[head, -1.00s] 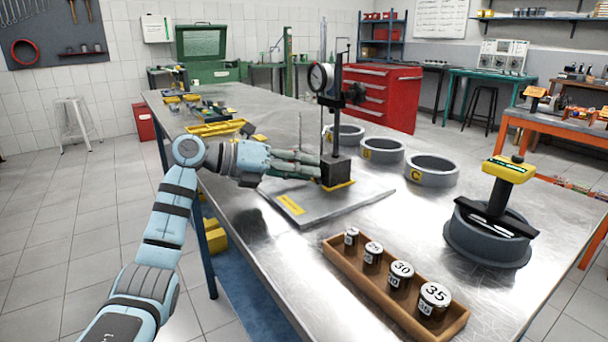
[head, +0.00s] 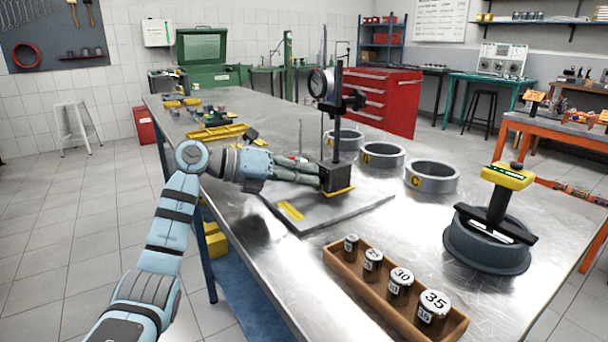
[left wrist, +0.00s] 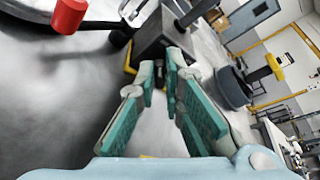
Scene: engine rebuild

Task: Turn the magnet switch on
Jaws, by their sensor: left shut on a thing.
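The magnetic base (head: 336,177), a dark block, stands on a grey plate (head: 310,217) and carries a post with a dial gauge (head: 318,82). It also shows in the left wrist view (left wrist: 163,30). My left gripper (head: 317,176) reaches in from the left with its fingertips at the block's near face. In the left wrist view, its green-padded fingers (left wrist: 168,68) close together at that face. The gripper is shut on the small magnet switch there, which the fingers mostly hide. I cannot read the switch's position. My right gripper is not in view.
Rings (head: 431,176) stand behind and right of the plate. A wooden tray (head: 335,262) of numbered cylinders lies in front. A yellow-topped tool (head: 508,176) stands in a dark ring (head: 487,247) at right. A red-ended part (left wrist: 68,15) is close beside the fingers.

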